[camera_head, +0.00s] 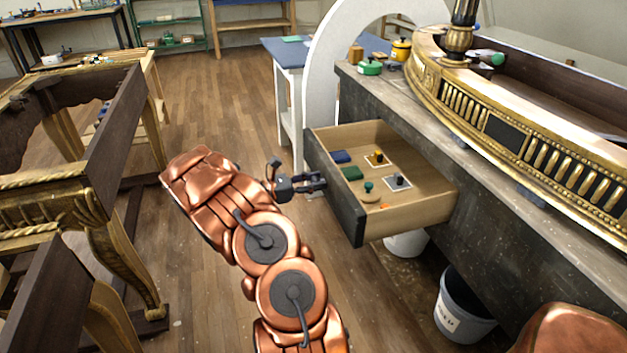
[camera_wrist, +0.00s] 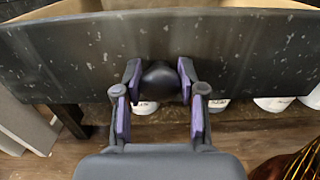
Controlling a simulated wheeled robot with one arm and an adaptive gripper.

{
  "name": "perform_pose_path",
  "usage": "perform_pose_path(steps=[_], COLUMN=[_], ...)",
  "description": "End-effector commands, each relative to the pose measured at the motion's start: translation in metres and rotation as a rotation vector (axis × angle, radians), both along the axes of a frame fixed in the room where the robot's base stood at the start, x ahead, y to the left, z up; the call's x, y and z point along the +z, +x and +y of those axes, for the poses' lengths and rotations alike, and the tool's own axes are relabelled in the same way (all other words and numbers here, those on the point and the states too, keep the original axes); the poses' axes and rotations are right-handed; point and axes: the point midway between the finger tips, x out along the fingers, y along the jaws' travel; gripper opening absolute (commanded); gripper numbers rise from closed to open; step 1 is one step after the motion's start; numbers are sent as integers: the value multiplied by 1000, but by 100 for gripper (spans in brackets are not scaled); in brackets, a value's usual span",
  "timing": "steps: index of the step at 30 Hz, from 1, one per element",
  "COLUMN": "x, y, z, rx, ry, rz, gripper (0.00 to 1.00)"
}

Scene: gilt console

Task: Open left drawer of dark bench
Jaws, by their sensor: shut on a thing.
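The dark bench (camera_head: 475,165) runs along the right side of the head view. Its left drawer (camera_head: 420,211) is pulled well out, showing a pale wooden inside. The drawer's dark, speckled front (camera_wrist: 65,60) spans the top of the wrist view. My gripper (camera_head: 318,182) is at the middle of that front. In the wrist view its two fingers (camera_wrist: 160,85) are shut on a round black knob (camera_wrist: 160,80) on the drawer front.
Small blocks and tools, including a green block (camera_head: 352,173), lie in the drawer. White buckets (camera_head: 462,305) stand under the bench. A white arch (camera_head: 322,75) stands beyond the drawer.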

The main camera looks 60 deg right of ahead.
Motion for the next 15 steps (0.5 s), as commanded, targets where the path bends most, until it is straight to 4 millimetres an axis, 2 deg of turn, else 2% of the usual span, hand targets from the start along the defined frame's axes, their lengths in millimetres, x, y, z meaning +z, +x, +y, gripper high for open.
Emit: perform_pose_path(steps=[7,8,15], x=[-1,-1,0], y=[-1,0,0], z=[1,1,1], rx=[-2,-2,0], ry=[1,1,1], rz=[0,0,1], gripper=[0,42,65])
